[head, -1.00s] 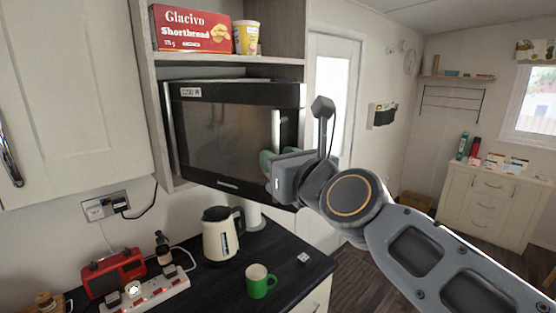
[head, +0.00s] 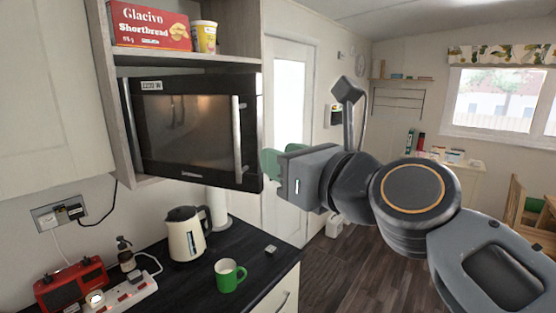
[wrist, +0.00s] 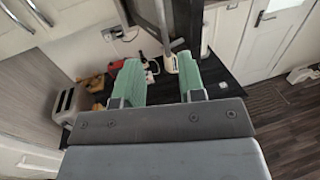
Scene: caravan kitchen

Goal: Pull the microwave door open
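The black microwave (head: 185,135) sits in the cabinet niche, with its front door facing me. A warm glow shows through the door window. The pale upright handle (head: 238,138) is near the door's right edge. The front stands out past the niche's side panel; I cannot tell for sure whether the door is ajar. My gripper (head: 272,163) is just right of the door's right edge, apart from the handle in the picture. In the wrist view its two green fingers (wrist: 159,82) are spread with nothing between them. A dark upright panel (wrist: 152,14), perhaps the door's edge, is beyond them.
Below are a kettle (head: 187,233), a green mug (head: 229,276), a red radio (head: 72,286) and a power strip (head: 128,293) on the dark counter (head: 252,238). A shortbread box (head: 150,25) and yellow tub (head: 204,37) stand on the shelf above. Open floor (head: 345,262) lies right.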

